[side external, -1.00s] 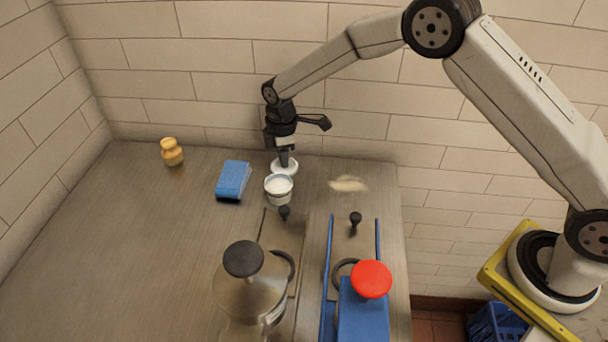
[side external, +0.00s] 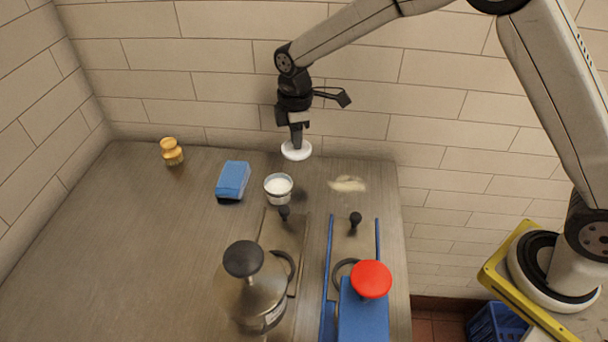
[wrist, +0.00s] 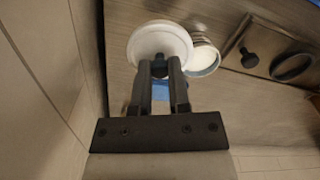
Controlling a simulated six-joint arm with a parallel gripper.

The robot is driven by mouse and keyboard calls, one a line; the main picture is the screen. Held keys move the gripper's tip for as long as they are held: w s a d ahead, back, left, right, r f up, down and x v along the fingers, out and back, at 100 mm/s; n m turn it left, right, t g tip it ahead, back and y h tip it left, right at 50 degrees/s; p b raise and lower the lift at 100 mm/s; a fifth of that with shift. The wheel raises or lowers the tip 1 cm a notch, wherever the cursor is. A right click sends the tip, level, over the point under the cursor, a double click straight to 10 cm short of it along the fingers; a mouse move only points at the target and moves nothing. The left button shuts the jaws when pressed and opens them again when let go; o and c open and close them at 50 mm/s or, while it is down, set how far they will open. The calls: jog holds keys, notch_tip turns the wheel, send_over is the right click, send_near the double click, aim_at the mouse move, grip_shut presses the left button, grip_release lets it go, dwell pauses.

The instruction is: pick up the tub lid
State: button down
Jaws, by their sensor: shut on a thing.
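The tub lid (side external: 296,150) is a white disc held up in my gripper (side external: 296,140), above the back of the counter. In the wrist view the lid (wrist: 160,40) sits at the fingertips, and my gripper (wrist: 160,68) is shut on a dark knob at its middle. The tub (side external: 278,189) stands upright and open on the counter, showing white contents, below and slightly left of the lid. In the wrist view the tub (wrist: 203,58) is partly hidden behind the lid.
A blue sponge-like block (side external: 233,180) lies left of the tub, and a small orange jar (side external: 171,152) stands farther left. A pale smear (side external: 347,184) is to the right. A steel kettle (side external: 250,290) and a red-knobbed blue thing (side external: 371,280) stand in front. The left counter is clear.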

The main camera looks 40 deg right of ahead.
jog(key=s+d+r, duration=0.1)
jog(key=s+r, duration=0.4)
jog(key=s, duration=0.4)
jog(key=shift+s+d, duration=0.3)
jog(key=shift+d, duration=0.1)
jog(key=shift+w+a, duration=0.1)
jog(key=w+a+f, duration=0.1)
jog(key=w+a, duration=0.5)
jog(key=a, duration=0.2)
jog(key=shift+w+a+f, duration=0.25)
jog(key=shift+w+a, duration=0.05)
jog(key=shift+w, duration=0.05)
jog(key=shift+f, duration=0.15)
jog(key=shift+f, duration=3.05)
jog(key=shift+f, duration=0.15)
dwell(0.6)
